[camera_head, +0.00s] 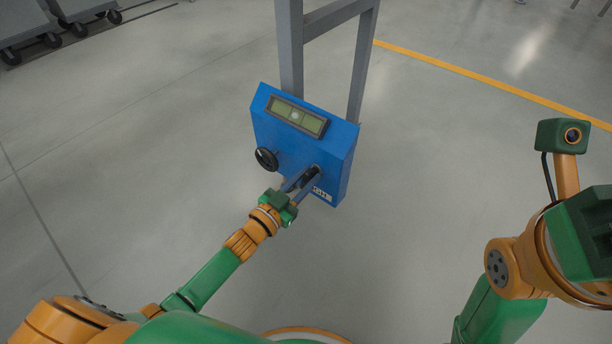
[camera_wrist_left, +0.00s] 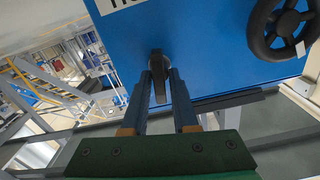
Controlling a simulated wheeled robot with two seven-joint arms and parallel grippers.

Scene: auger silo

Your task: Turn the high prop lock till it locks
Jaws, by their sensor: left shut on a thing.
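A blue box (camera_head: 287,146) is fixed to a grey post frame. The high prop lock seems to be the dark handle (camera_head: 312,172) on the lower right of its face. In the left wrist view the dark handle (camera_wrist_left: 158,64) sticks out between the finger ends. My left gripper (camera_head: 304,181) is shut on this handle, with one finger on each side. The fingers hide part of the handle, and I cannot tell its full shape. My right arm is at the right edge; its fingers do not show.
A black handwheel (camera_head: 266,158) sits on the box left of the handle; it also shows in the left wrist view (camera_wrist_left: 283,27). A display panel (camera_head: 296,117) is above. A white label (camera_head: 322,194) is below the handle. Open floor surrounds the grey frame (camera_head: 291,50).

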